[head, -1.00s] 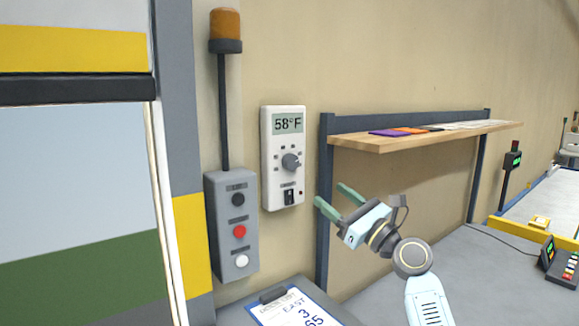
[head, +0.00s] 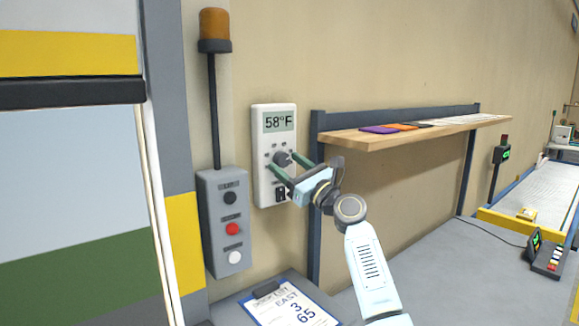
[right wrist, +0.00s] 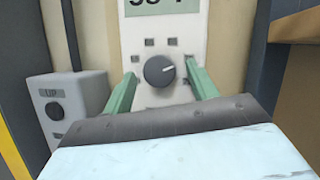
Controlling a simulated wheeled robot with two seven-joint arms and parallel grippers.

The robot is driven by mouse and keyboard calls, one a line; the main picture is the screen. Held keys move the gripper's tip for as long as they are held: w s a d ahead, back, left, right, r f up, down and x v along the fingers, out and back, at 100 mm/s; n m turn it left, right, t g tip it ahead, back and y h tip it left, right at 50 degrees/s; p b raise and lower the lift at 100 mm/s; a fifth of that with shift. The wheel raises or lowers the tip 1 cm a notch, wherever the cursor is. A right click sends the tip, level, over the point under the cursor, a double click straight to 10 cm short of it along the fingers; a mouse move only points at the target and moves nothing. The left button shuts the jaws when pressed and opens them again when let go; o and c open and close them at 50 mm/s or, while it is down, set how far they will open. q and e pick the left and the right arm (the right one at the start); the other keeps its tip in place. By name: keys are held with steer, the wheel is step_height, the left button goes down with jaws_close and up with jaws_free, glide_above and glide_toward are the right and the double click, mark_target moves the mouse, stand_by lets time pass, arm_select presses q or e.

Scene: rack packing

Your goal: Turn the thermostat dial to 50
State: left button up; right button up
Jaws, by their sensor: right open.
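The white thermostat (head: 262,187) is mounted on the wall, and its display (head: 279,121) reads 58°F. Its round dark grey dial (head: 281,159) sits below the display. The dial also shows in the right wrist view (right wrist: 159,71), with a light pointer line toward the upper right and small square marks around it. My right gripper (head: 286,163) is open at the thermostat. Its green fingers stand on either side of the dial in the right wrist view, with gaps between them and the dial. My left gripper is not in view.
A grey button box (head: 226,255) with black, red and white buttons is on the wall left of the thermostat. A wooden shelf (head: 370,142) juts out at the right. A clipboard (head: 290,305) lies below.

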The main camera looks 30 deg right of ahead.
steer(key=shift+c, duration=0.9)
steer(key=c, duration=0.8)
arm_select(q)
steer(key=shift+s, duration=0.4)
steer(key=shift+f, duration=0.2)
arm_select(e)
steer(key=shift+f+n, duration=0.1)
steer(key=shift+n, duration=0.3)
